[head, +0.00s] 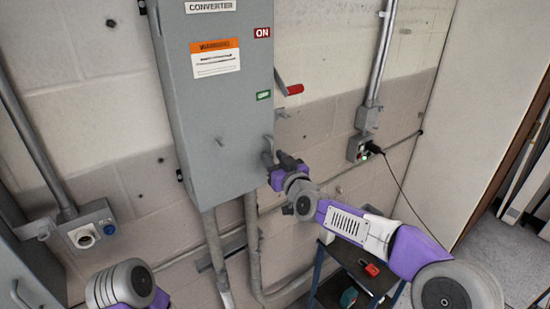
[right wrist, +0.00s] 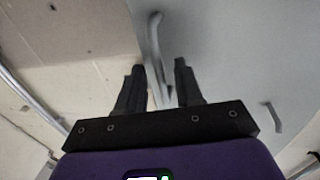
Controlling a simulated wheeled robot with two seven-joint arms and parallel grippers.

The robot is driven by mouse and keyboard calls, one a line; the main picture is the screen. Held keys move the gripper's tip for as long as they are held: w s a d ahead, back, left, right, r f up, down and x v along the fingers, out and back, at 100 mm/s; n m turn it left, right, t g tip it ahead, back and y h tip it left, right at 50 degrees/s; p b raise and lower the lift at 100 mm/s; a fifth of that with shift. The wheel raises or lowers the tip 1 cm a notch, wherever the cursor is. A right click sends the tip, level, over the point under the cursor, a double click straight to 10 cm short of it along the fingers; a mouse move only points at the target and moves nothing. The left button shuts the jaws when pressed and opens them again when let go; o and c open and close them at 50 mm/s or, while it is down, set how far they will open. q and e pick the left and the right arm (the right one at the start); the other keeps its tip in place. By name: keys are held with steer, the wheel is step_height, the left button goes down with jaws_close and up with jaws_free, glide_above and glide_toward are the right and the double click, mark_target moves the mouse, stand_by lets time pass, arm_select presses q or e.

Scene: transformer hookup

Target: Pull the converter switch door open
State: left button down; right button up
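The converter switch box (head: 225,115) is a grey wall cabinet with its door shut. A grey door handle (head: 267,143) sticks out near the lower right of the door. My right gripper (head: 272,160) is at this handle. In the right wrist view the curved handle (right wrist: 155,50) reaches down between the two dark fingers of my right gripper (right wrist: 160,85). The fingers are apart, with gaps visible beside the handle. My left arm shows only as a rounded link at the lower left of the head view; its gripper is out of view.
A red-tipped lever (head: 293,90) juts from the box's right side. Conduits (head: 254,245) run below it. An outlet with a plug (head: 362,150) and hanging cord is to the right. A small cart (head: 345,262) holding a red padlock (head: 371,269) stands under my right arm.

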jaws_close()
stand_by(1.4)
